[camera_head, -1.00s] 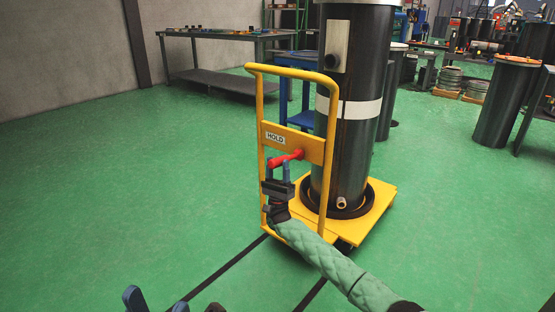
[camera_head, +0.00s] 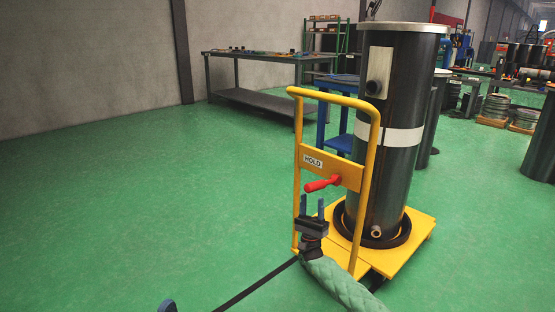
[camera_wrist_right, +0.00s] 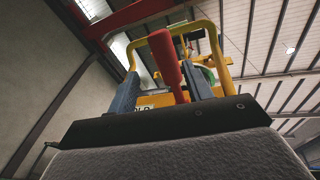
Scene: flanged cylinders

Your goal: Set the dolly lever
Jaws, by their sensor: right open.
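The red lever (camera_head: 322,184) sticks out to the left from the yellow crossbar of the dolly (camera_head: 410,250), beside a plate marked HOLD (camera_head: 313,161). My right gripper (camera_head: 313,201) is open and points up, with its fingertips just below the lever in the head view. In the right wrist view the red lever (camera_wrist_right: 168,65) shows between the two blue fingers of the right gripper (camera_wrist_right: 161,84); whether they touch it I cannot tell. Of my left gripper (camera_head: 167,306), only a blue fingertip shows at the bottom edge.
A tall black flanged cylinder (camera_head: 391,160) with a white band stands on the dolly. A dark workbench (camera_head: 262,57) stands along the back wall, and a blue stand (camera_head: 338,143) is behind the dolly. The green floor (camera_head: 150,200) at left is clear.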

